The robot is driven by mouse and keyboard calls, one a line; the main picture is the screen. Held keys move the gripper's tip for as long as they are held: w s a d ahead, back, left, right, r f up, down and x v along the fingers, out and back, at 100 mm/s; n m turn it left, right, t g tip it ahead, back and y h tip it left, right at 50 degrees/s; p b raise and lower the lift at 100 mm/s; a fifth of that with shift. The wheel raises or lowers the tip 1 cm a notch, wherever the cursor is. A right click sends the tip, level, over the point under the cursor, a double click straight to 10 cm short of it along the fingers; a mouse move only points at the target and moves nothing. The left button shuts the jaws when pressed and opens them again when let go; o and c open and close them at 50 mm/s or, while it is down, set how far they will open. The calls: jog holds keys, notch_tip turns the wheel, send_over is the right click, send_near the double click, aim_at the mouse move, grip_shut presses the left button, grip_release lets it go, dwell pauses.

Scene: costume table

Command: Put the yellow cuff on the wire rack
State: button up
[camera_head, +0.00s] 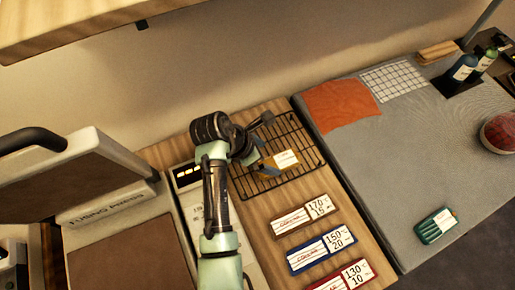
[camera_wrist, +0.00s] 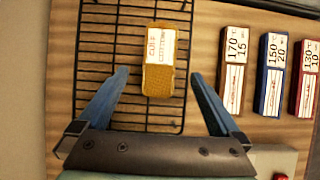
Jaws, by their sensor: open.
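The yellow cuff (camera_head: 265,170) lies on the wire rack (camera_head: 303,137), with a white label on it. In the wrist view the cuff (camera_wrist: 158,83) rests on the dark bars of the rack (camera_wrist: 103,22), its lower end between my two blue fingertips. My gripper (camera_wrist: 160,76) is open, with a visible gap between each finger and the cuff. In the head view my gripper (camera_head: 264,143) is over the rack and partly hides it and the cuff. I cannot tell the exact height of the fingers above the bars.
Brown (camera_head: 304,214), blue (camera_head: 321,249) and red (camera_head: 343,276) label blocks lie on the wood in front of the rack. A heat press (camera_head: 85,180) stands at left. The grey mat (camera_head: 400,140) at right holds cloths, a green labelled item (camera_head: 436,226) and bottles.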

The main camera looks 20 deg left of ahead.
jog(key=v, duration=0.5)
jog(key=shift+s+r, duration=0.1)
jog(key=shift+r, duration=0.2)
